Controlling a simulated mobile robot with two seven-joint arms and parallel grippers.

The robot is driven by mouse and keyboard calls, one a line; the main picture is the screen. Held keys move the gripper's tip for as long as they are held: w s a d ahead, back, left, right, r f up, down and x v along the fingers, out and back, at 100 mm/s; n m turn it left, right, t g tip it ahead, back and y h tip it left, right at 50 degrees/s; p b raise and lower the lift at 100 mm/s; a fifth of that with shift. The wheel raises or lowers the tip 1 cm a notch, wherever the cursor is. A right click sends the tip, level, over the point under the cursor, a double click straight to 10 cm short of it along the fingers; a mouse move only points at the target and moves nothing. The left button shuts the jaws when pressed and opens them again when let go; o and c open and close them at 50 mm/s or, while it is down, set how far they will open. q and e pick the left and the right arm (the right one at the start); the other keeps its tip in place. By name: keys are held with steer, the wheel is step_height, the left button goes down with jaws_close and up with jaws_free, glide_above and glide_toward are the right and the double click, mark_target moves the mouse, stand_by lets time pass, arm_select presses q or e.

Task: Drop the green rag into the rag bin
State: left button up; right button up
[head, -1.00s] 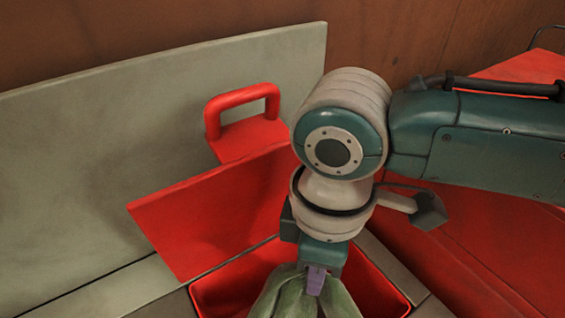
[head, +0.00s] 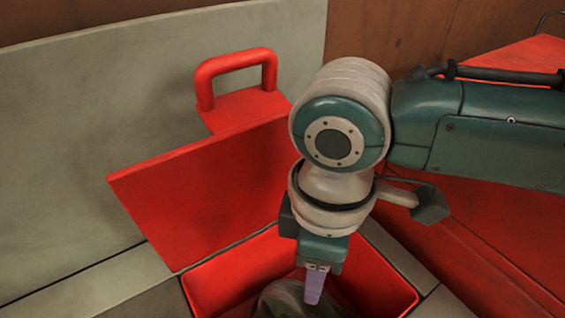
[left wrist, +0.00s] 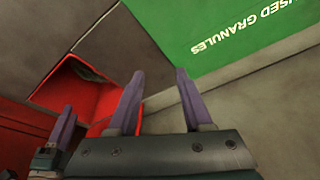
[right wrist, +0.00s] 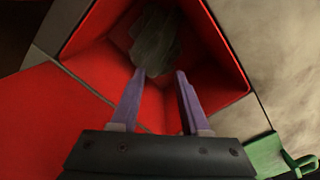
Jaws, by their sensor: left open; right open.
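The red rag bin (head: 215,290) stands open below my right gripper, its hinged lid (head: 200,195) tipped up behind it. The green rag (head: 283,300) lies crumpled inside the bin, dark in its shade. In the right wrist view the rag (right wrist: 155,42) is down between the bin walls, beyond the fingertips and apart from them as far as I can tell. My right gripper (head: 314,290) is open and empty, pointing down over the bin mouth. My left gripper (left wrist: 160,73) is open and empty; it shows only in the left wrist view, away from the bin.
A green panel marked "USED GRANULES" (left wrist: 225,35) shows in the left wrist view. A green handle-like part (right wrist: 268,156) is beside the bin in the right wrist view. A grey panel (head: 80,130) stands behind the bin, and a large red surface (head: 460,230) lies at the right.

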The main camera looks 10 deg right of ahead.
steer(key=shift+o, duration=0.2)
steer(key=o, duration=0.8)
steer(key=shift+r, duration=0.1)
step_height(320, 180, up, 5)
steer(key=p, duration=0.6)
steer(key=shift+r, duration=0.2)
